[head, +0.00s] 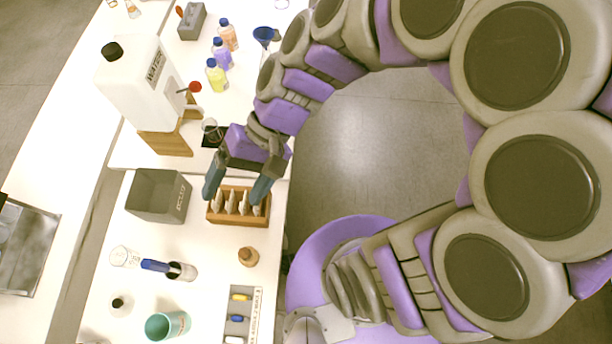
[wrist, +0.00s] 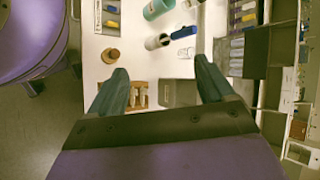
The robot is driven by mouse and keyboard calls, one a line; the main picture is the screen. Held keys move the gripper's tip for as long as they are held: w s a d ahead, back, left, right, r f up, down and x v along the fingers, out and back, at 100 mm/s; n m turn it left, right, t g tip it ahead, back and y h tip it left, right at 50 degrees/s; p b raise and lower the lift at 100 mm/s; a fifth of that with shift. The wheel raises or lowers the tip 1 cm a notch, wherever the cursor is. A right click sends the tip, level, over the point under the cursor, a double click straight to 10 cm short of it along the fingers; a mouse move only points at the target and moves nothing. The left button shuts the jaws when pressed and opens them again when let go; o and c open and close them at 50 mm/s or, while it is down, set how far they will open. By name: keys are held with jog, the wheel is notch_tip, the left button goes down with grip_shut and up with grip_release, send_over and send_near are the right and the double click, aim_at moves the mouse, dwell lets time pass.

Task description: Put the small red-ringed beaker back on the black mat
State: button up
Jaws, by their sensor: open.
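A small clear glass vessel (head: 209,126), possibly the beaker, stands at the black mat (head: 212,140), just left of my wrist in the head view. I cannot make out a red ring on it, nor whether it stands fully on the mat. My arm hides part of the mat. My gripper (head: 237,190) is open and empty, its fingers pointing down over the wooden rack (head: 238,218). In the wrist view the open fingers (wrist: 162,70) frame the bench, with the rack (wrist: 137,100) by the left finger. The mat does not show there.
A grey box (head: 158,196) stands left of the rack. A water container (head: 140,80) on a wooden stand (head: 165,141) rises behind. Coloured bottles (head: 221,54) and a blue funnel (head: 263,35) stand farther back. A brown stopper (head: 248,257) and teal cup (head: 167,325) are nearer.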

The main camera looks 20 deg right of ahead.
jog(key=s+d+t+h, duration=0.1)
jog(key=s+d+h, duration=0.2)
jog(key=d, duration=0.6)
jog(key=s+d+t+h, duration=0.2)
jog(key=d+h, duration=0.2)
jog(key=d, duration=0.6)
jog(key=shift+s+d+f+h, duration=0.2)
jog(key=shift+s+h, duration=0.2)
